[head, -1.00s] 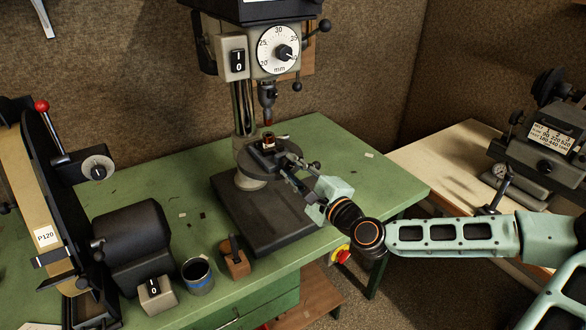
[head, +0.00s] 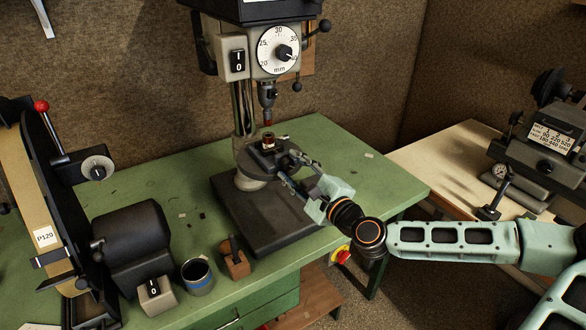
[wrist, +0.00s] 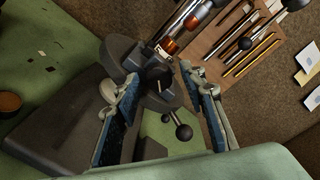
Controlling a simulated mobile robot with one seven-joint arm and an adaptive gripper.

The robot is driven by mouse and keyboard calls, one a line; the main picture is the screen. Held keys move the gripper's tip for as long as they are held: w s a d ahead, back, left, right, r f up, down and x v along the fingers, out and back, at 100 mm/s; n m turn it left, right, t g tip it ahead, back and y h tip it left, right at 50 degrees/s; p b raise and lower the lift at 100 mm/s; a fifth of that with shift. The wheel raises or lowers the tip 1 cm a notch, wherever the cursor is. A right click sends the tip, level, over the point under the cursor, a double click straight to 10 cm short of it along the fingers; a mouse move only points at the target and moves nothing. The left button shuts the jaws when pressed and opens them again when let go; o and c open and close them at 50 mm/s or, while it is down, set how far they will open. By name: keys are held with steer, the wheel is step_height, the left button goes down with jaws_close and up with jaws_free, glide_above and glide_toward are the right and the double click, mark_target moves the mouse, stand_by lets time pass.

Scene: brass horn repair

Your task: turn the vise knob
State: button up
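A small dark vise (head: 265,155) sits on the round table of the drill press and holds a small brass-coloured part (head: 268,141). In the wrist view a dark round knob (wrist: 157,78) on the vise's near side lies between my fingertips. My gripper (head: 297,167) reaches in from the right at the edge of the round table. It also shows in the wrist view (wrist: 158,84), with its two blue-padded fingers wide apart, one on each side of the knob. I see a gap on both sides and no clear contact. In the head view the knob is too small to make out.
The drill press column (head: 243,108) and chuck (head: 268,95) stand close above the vise. A ball-ended lever (wrist: 183,132) lies below the knob, between the fingers, in the wrist view.

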steer(key=shift+s+d, duration=0.1)
steer(key=shift+s, duration=0.05)
steer(key=v, duration=0.7)
stand_by(0.3)
steer(key=shift+s, duration=0.1)
